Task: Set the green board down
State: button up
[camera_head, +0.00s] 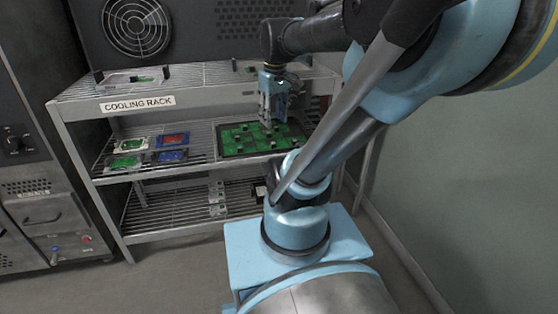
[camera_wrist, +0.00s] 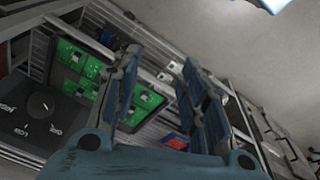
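Several green boards lie on a dark tray (camera_head: 232,155) on the middle shelf of the cooling rack; one green board (camera_head: 264,145) shows near the front of the tray. I cannot tell which board the task means. My gripper (camera_head: 269,122) points down over the back part of the tray. In the wrist view my gripper (camera_wrist: 160,60) has its two fingers apart, with no board visible between them. Green boards (camera_wrist: 78,57) show on the tray beyond the left finger. The fingers hide part of the tray.
Left of the tray, green boards, a red board (camera_head: 172,139) and a blue board (camera_head: 171,156) lie on the same shelf. The upper shelf (camera_head: 200,78) is close above, beside my arm. Small pale items (camera_head: 217,198) stand on the lower shelf. A wall (camera_head: 470,190) is at the right.

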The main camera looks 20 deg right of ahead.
jog(key=s+f+m, duration=0.4)
jog(key=s+f, duration=0.4)
jog(key=f, duration=0.3)
jog(key=shift+s+f, duration=0.3)
jog(key=shift+s, duration=0.05)
jog(key=shift+a, duration=0.1)
